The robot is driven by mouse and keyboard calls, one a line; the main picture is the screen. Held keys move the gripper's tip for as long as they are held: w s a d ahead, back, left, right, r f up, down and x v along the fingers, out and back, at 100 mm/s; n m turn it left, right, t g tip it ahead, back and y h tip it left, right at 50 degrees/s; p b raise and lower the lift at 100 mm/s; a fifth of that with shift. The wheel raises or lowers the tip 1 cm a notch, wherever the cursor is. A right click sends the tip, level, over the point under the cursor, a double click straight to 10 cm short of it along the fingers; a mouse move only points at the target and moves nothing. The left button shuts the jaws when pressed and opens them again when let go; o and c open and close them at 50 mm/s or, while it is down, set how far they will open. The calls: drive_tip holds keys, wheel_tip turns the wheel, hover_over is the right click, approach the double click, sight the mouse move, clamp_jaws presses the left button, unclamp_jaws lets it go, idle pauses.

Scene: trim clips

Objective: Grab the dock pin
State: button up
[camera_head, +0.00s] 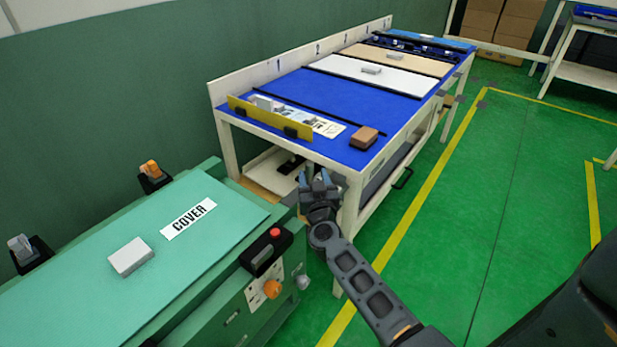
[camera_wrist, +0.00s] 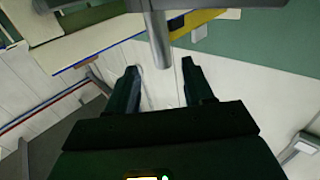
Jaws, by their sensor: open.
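No part is labelled as the dock pin, so I cannot tell for sure which it is. An orange knob (camera_head: 272,289) sits on the front panel of the green bench at lower left, with a grey knob (camera_head: 302,282) to its right. My gripper (camera_head: 318,183) is open and empty, above and right of these knobs, by the near end of the blue-topped table. In the wrist view, my two dark fingers (camera_wrist: 160,72) stand apart, and a grey cylinder (camera_wrist: 160,45) shows beyond their tips; I cannot tell what it belongs to.
The green bench (camera_head: 228,196) carries a "COVER" label (camera_head: 188,219), a white block (camera_head: 130,257) and a red button (camera_head: 275,233). The blue-topped table (camera_head: 340,95) has a yellow strip (camera_head: 268,117) and a brown block (camera_head: 363,138). The green floor (camera_head: 480,200) at right is clear.

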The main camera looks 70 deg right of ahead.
sight(310, 168)
drive_tip(key=b+x, duration=0.1)
drive_tip(key=x, duration=0.4)
drive_tip(key=shift+w+r, duration=0.1)
drive_tip(key=shift+w, duration=0.15)
drive_tip(key=shift+a, duration=0.1)
clamp_jaws()
